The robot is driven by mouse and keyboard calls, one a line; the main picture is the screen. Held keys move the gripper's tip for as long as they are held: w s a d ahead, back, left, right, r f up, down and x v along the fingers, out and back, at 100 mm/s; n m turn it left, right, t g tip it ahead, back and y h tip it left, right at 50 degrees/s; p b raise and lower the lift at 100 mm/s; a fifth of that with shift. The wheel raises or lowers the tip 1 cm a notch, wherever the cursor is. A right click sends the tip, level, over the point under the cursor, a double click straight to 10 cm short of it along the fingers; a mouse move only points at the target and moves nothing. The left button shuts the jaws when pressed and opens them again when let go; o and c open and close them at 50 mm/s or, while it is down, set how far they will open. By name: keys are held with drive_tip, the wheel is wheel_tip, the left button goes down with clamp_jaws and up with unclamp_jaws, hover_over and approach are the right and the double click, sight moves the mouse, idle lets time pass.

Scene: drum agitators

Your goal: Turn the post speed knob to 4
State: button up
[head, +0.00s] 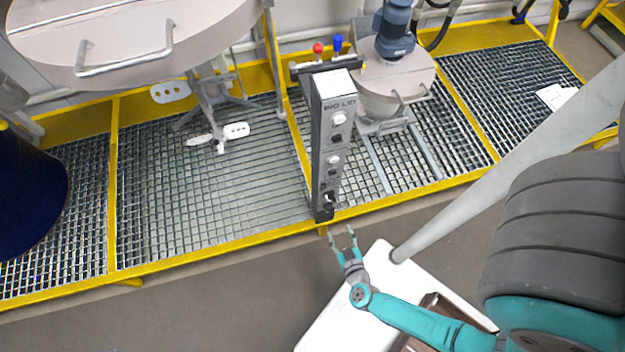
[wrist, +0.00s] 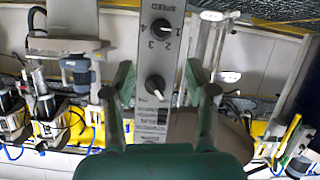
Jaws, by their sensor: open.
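The grey control post (head: 322,185) stands upright at the platform's front edge, with a "BIG LID" label near its top and several knobs down its face. My gripper (head: 342,236) is open and empty near the post's foot in the head view. In the wrist view my gripper's fingers (wrist: 160,80) appear on either side of the panel. The speed knob (wrist: 161,28) is dark and round, near the top, ringed by the numbers 1 to 4 and the word SPEED. A second dark knob (wrist: 155,85) with a white pointer lies between the fingers.
A yellow-edged grating platform (head: 210,195) runs behind the post. A large lidded vessel with a stirrer (head: 215,125) hangs at left, and a smaller drum lid (head: 398,75) with a blue motor (head: 394,30) is behind right. A blue drum (head: 30,195) stands far left.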

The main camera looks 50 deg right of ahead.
sight(329, 208)
drive_tip(key=x, duration=1.1)
drive_tip(key=shift+w+f, duration=0.15)
drive_tip(key=shift+f, duration=0.2)
idle(0.3)
clamp_jaws()
